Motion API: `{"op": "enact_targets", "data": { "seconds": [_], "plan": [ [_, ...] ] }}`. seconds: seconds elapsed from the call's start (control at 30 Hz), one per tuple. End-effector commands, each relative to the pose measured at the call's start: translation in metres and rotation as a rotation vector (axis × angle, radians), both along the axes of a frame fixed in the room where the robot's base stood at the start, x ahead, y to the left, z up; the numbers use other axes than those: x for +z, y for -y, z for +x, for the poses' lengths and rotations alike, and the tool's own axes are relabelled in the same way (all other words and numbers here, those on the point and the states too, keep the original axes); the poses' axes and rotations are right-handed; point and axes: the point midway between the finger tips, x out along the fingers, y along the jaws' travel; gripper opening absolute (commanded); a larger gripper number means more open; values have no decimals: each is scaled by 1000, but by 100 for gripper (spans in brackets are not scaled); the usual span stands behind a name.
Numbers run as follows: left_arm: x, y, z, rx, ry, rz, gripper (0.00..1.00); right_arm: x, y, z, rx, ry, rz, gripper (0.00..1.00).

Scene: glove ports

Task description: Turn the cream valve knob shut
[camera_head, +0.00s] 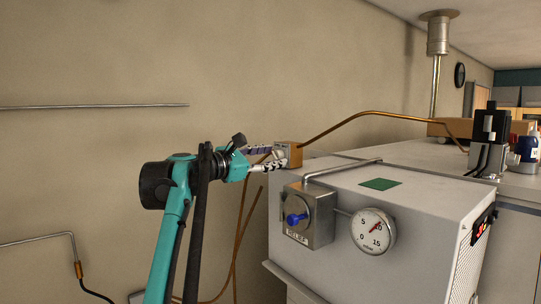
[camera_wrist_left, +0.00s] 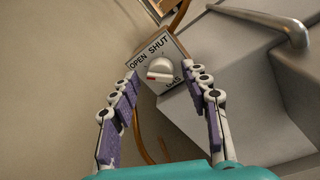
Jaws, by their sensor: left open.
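The cream valve knob (camera_wrist_left: 159,67) sits on a grey plate (camera_wrist_left: 172,84) marked OPEN, SHUT and GAS in the left wrist view. A red mark shows on the knob's lower left side. In the head view, the brown valve box (camera_head: 291,152) stands at the wall behind the white cabinet; the knob cannot be made out there. My left gripper (camera_head: 281,158) is open, its fingers pointing at the box. In the left wrist view, my left gripper (camera_wrist_left: 160,74) has one finger to each side of the knob, with gaps, not closed on it. My right gripper is out of view.
A relief box with a blue knob (camera_head: 297,218) and a round gauge (camera_head: 373,231) are on the front of the white cabinet (camera_head: 440,205). A bent grey pipe (camera_head: 340,169) crosses its top. A copper pipe (camera_head: 370,113) runs from the valve box to the right.

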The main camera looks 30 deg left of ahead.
Motion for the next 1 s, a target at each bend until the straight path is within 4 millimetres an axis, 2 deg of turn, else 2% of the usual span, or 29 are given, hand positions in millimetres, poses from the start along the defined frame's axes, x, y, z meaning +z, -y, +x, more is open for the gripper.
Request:
{"op": "enact_targets", "data": {
  "seconds": [0.23, 0.4, 0.43, 0.77, 1.0],
  "plan": [
    [0, 0, 1, 0, 0, 1, 47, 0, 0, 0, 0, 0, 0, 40],
    [0, 0, 1, 0, -1, 1, 2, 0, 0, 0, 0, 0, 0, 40],
    [-1, 0, 1, 0, -1, 1, 0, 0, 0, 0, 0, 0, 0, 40],
    [-1, 1, 1, -1, 8, 27, 0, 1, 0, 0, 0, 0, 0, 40],
    [-1, 1, 1, -2, 54, 137, 0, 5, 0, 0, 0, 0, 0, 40]
  ]
}}
